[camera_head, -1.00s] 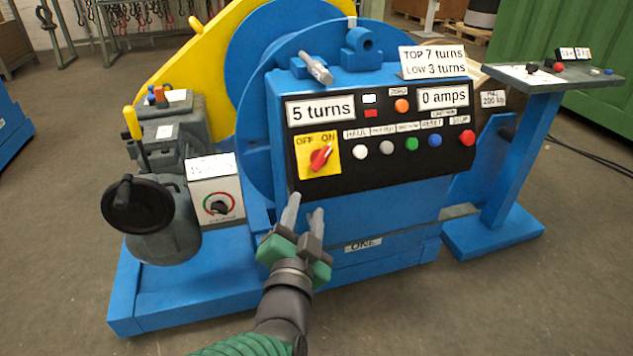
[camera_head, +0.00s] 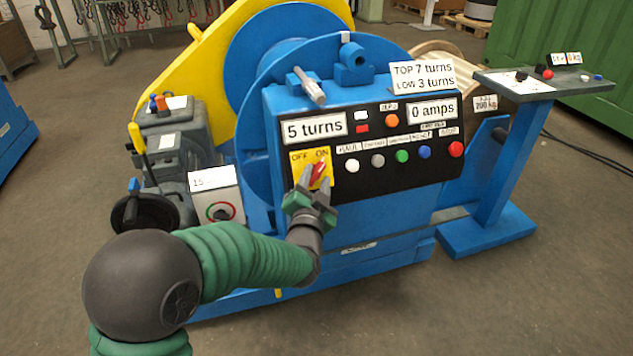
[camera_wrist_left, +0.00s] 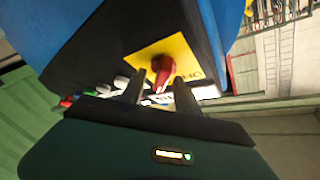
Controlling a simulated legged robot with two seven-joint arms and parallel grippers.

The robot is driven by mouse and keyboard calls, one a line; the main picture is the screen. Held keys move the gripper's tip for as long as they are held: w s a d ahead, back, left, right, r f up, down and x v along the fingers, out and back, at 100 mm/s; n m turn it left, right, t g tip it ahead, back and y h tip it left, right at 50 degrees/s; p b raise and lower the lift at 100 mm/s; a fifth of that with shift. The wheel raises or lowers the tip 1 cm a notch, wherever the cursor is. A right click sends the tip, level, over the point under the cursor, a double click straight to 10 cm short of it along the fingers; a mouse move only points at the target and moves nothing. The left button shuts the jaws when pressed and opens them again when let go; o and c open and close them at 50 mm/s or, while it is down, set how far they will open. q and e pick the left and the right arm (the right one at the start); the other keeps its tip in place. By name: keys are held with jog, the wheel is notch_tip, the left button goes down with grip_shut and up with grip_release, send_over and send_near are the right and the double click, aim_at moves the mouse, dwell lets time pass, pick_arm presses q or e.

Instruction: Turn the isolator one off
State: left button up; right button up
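The isolator is a red rotary knob (camera_head: 318,171) on a yellow plate (camera_head: 298,158) marked OFF and ON, at the left end of the black control panel. The knob is tilted toward the ON side. My left gripper (camera_head: 315,184) is just below and in front of the knob, its fingers pointing up at it. In the left wrist view the red knob (camera_wrist_left: 162,70) lies just beyond and between the two spread fingertips (camera_wrist_left: 157,90). The fingers look open, and I cannot tell whether they touch the knob. My right gripper is not in view.
Several push buttons, including a white one (camera_head: 352,166) and a green one (camera_head: 402,156), sit right of the isolator. A metal bar (camera_head: 309,86) projects above the panel. A grey box with a dial (camera_head: 216,193) stands left. A blue pedestal table (camera_head: 500,170) stands right.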

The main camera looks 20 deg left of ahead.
pick_arm(q)
jog(key=shift+w+a, duration=0.2)
jog(key=shift+w, duration=0.3)
jog(key=shift+d, duration=0.1)
grip_shut()
